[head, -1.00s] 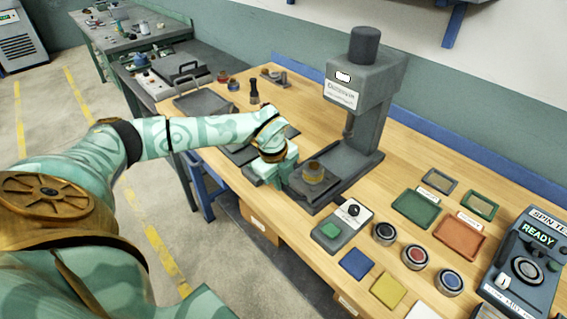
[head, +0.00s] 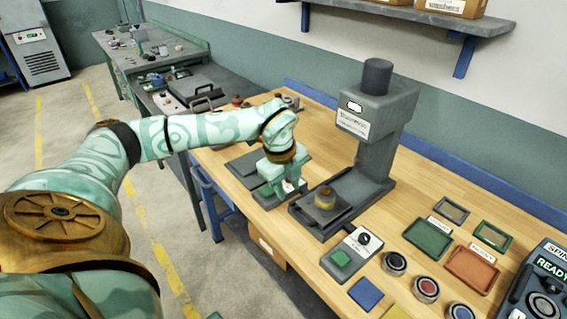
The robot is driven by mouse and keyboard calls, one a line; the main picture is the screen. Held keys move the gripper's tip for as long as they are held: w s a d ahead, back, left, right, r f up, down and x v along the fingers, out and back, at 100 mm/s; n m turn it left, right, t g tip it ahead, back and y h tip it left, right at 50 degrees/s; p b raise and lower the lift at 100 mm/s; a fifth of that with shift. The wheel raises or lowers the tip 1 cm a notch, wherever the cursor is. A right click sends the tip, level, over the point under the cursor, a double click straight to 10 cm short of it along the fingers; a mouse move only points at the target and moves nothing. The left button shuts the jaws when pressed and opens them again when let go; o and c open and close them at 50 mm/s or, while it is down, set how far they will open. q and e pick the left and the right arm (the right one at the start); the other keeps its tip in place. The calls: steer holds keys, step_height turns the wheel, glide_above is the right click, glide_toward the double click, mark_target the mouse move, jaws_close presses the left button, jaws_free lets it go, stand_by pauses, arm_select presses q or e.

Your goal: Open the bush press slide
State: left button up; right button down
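The bush press (head: 376,125) is a dark grey stand with a tall column, a head with a white label, and a flat base. Its slide (head: 342,207) is a dark plate low on the base, in front of the column. A brass-coloured bush (head: 325,197) sits on it. My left gripper (head: 283,193) points down just left of the slide, its pale green fingers apart. A small red and white patch shows between the fingers; I cannot tell what it is. Contact with the slide cannot be made out. My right gripper is out of view.
A control box (head: 352,254) with a green button stands in front of the press. Round containers (head: 426,289), a green tray (head: 428,236) and a red tray (head: 471,267) lie to the right. A dark flat tray (head: 247,163) lies behind my gripper.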

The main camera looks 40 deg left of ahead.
arm_select(q)
step_height(320, 180, up, 7)
steer(key=s, duration=0.1)
steer(key=shift+s+p, duration=0.15)
steer(key=shift+p, duration=0.15)
